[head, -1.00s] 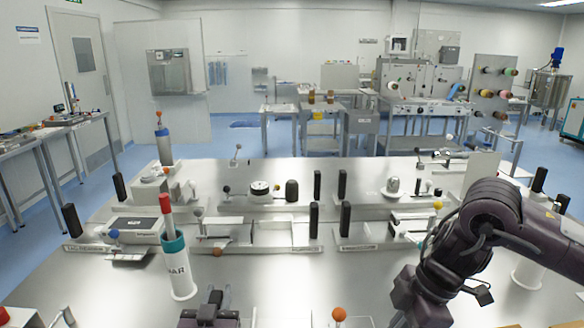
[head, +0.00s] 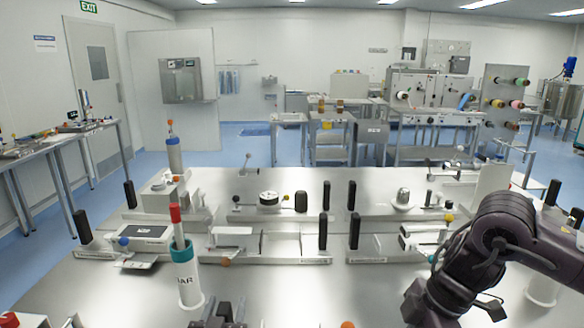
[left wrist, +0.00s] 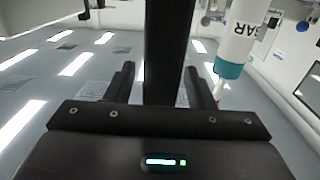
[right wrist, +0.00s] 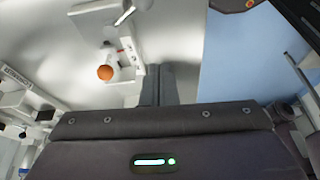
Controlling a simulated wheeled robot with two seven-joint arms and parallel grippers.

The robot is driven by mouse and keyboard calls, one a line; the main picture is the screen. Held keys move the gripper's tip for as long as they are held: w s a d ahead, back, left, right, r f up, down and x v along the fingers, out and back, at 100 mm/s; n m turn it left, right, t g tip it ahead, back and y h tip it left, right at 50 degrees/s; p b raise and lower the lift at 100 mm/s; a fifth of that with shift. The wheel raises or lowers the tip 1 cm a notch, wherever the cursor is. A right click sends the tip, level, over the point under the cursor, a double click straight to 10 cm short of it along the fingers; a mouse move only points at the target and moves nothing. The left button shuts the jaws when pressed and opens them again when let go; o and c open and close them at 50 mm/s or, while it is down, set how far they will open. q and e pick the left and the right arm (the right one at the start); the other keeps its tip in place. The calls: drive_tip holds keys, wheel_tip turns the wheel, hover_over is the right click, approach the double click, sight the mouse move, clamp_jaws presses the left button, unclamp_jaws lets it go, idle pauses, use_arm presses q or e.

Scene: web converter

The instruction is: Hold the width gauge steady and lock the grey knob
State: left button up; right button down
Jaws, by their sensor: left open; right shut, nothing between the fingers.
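I cannot tell for sure which fixture is the width gauge. A low fixture with a round black-and-white dial (head: 268,198) stands mid-table, with a dark knob (head: 301,202) beside it. A silver-grey domed knob (head: 403,197) sits on a round base farther right.
A white cup with a teal rim (head: 187,270) holds a red-tipped tool near my left gripper. Several black upright posts, such as one (head: 323,231), rise between the fixtures. An orange ball knob (head: 347,325) is at the front. Bare metal table (head: 280,290) lies between.

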use_arm(q)
drive_tip(key=s, duration=1.1)
drive_tip(key=shift+s+a, duration=0.15)
drive_tip(key=shift+s, duration=0.15)
drive_tip(key=shift+f, duration=0.1)
